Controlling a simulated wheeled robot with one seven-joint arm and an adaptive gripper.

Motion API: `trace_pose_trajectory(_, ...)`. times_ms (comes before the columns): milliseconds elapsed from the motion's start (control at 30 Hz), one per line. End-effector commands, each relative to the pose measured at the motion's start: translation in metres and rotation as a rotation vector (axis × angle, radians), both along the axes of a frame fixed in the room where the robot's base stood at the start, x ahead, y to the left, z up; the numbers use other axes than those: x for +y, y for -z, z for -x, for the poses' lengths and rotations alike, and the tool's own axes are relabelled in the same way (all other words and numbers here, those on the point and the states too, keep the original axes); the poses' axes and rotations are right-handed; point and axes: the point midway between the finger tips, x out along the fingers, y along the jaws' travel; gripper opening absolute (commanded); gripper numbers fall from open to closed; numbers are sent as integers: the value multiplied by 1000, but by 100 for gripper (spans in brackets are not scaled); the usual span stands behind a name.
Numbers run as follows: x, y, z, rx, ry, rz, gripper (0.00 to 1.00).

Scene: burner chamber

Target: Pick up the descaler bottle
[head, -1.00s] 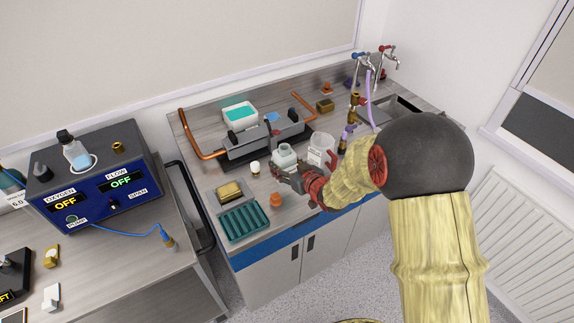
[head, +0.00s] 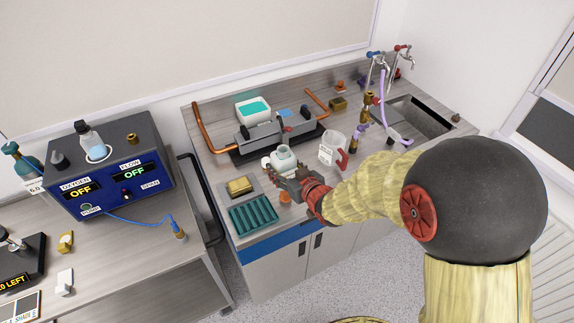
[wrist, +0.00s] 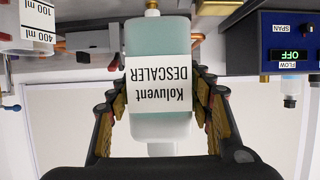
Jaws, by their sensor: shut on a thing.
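The descaler bottle (wrist: 158,50) is a translucent bottle of pale green liquid with a white label reading "Koluvent DESCALER". In the wrist view it appears upside down, between the two fingers of my gripper (wrist: 160,110), which touch both its sides. In the head view the bottle (head: 283,157) is at the front of the steel bench, and my gripper (head: 285,180) reaches it from the right. The fingers partly hide its lower part. I cannot tell whether its base is clear of the bench top.
A clear beaker (head: 331,148) stands right of the bottle. A teal rack (head: 253,214), a sponge (head: 240,186) and an orange stopper (head: 285,197) lie near the front. The burner apparatus (head: 265,137) is behind, and the sink (head: 412,115) is at the right.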

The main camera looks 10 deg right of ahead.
Motion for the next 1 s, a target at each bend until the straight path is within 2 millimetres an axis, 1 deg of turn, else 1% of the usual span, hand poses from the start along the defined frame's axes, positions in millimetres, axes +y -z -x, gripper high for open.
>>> trace_pose_trajectory(200,8,-7,8,-4,-1,0,11)
trace_pose_trajectory(400,12,-10,14,-2,0,0,11)
trace_pose_trajectory(1000,16,-12,19,-3,1,-1,11)
